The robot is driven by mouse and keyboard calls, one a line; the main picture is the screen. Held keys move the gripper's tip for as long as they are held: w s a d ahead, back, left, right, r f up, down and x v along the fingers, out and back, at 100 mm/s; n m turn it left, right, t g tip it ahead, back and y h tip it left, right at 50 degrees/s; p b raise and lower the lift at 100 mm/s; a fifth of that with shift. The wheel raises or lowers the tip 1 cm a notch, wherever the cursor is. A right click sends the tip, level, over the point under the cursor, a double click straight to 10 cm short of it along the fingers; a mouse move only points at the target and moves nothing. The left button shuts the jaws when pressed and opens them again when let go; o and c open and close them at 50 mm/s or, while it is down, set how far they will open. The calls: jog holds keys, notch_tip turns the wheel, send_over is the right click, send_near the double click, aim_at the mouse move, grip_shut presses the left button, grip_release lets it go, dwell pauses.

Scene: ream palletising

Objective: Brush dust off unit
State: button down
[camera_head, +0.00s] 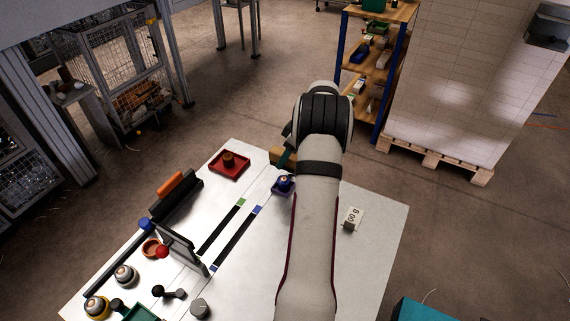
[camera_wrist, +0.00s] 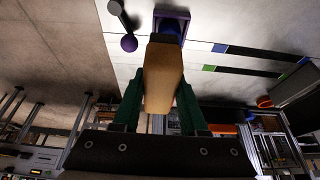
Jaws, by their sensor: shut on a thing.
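My gripper (camera_wrist: 160,98) is shut on a tan wooden block-like handle, likely the brush (camera_wrist: 163,68), with a green finger on each side. In the head view, the brush (camera_head: 279,154) shows as a small tan piece beside my wrist, above the far part of the white table. No bristles can be made out. A small blue and white rounded unit (camera_head: 286,182) sits on a purple square tray (camera_head: 277,191), close to my gripper and partly hidden by my arm. In the wrist view the purple tray (camera_wrist: 172,13) lies beyond the brush's end; whether they touch I cannot tell. Dust cannot be made out.
A red tray (camera_head: 230,171) stands at the table's far left. A dark upright plate (camera_head: 184,246) and several small knobbed items crowd the left side. A dark bar with a purple ball (camera_wrist: 129,43) is near the purple tray.

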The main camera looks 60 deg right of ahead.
jog(key=shift+r, duration=2.3)
jog(key=shift+w+a+r, duration=0.1)
jog(key=shift+w+a, duration=0.05)
jog(key=shift+w, duration=0.05)
jog(key=w+a+r, duration=0.5)
jog(key=w+a, duration=0.2)
jog(key=a, duration=0.3)
jog(key=w+a+r, duration=0.5)
jog(key=w+a, duration=0.1)
jog(key=a, duration=0.3)
jog(key=s+a+r, duration=0.1)
jog(key=a+r, duration=0.3)
jog(key=a, duration=0.9)
jog(key=a+r, duration=0.5)
jog(key=a, duration=0.9)
jog(key=shift+s, duration=0.4)
